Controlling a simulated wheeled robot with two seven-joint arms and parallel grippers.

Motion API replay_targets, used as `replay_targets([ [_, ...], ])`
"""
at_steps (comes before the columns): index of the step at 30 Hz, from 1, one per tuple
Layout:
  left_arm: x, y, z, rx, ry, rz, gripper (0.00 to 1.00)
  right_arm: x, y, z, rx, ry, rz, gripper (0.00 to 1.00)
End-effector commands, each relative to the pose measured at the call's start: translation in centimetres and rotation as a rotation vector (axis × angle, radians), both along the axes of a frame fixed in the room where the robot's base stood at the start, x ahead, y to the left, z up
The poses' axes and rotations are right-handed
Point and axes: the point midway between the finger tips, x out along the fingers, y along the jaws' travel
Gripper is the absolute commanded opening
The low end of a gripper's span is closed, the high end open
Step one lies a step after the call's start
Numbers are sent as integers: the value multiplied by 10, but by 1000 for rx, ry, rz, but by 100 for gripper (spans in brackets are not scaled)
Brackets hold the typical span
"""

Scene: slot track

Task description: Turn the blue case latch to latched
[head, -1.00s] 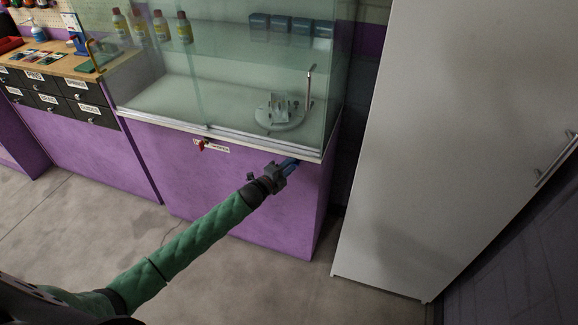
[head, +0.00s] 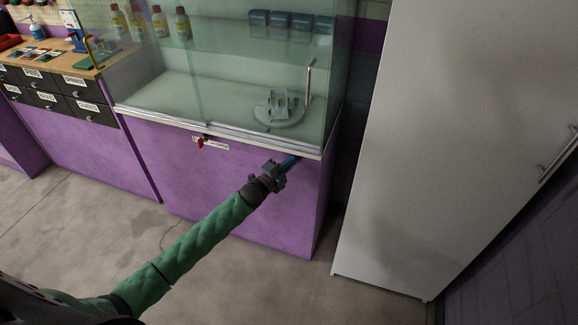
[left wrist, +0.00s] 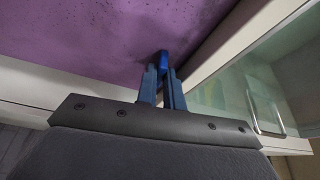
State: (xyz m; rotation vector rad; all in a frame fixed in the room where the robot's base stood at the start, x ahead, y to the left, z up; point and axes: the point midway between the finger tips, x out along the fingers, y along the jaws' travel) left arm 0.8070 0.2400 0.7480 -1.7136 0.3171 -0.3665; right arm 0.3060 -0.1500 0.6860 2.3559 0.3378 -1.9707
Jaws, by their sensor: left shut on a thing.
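The blue case latch (left wrist: 162,59) shows in the left wrist view as a small bright blue piece against the purple front of the display case, just below its white rim. My left gripper (left wrist: 161,80) has its two dark blue fingers closed on the latch. In the head view my left gripper (head: 289,163) is at the upper right of the purple panel, and its fingers hide most of the latch there. The latch's exact angle is hard to tell. My right gripper is not in view.
The glass display case (head: 220,95) holds bottles, blue boxes and a round turntable (head: 280,112). A red key-like piece (head: 201,142) with a label is left of my gripper. A tall white cabinet (head: 450,150) stands at right.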

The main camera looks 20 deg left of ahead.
Motion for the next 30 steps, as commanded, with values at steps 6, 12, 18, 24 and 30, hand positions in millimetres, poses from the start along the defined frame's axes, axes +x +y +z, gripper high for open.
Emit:
replay_targets([
  [6,0,-1,-7,-197,7,1,0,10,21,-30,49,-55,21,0],
  [12,0,-2,-8,-388,14,2,0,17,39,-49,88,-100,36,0],
  [18,0,-3,-9,-578,21,2,0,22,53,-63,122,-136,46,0],
  [24,0,-4,-9,-769,27,2,0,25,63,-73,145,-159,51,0],
  [30,-1,-6,-10,-958,34,3,0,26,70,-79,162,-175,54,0],
])
